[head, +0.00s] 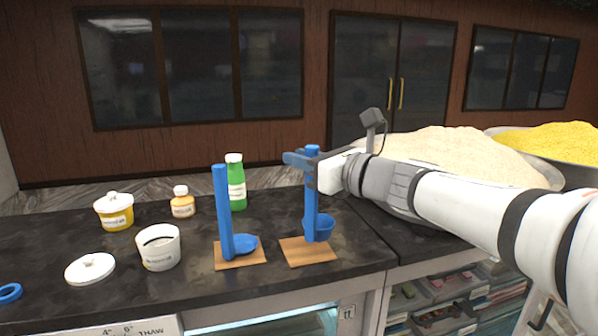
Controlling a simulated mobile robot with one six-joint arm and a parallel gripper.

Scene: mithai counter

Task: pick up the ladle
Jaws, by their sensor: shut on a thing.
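Two blue ladles with upright handles show in the head view. My gripper (302,160) reaches in from the right and is shut on the upper handle of the right ladle (312,202). Its bowl (324,229) is low, over a small wooden board (308,255). I cannot tell whether its lower end touches the board or hangs just above it. The left ladle (223,205) stands upright on its own wooden board (240,259), apart from my gripper.
A green bottle (237,190), a small orange jar (182,206), a yellow lidded pot (115,215), an open white pot (159,257) and a white lid (90,269) stand left. Large bowls of pale (450,150) and yellow (555,142) grains are right. The dark counter (185,291) has clear patches.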

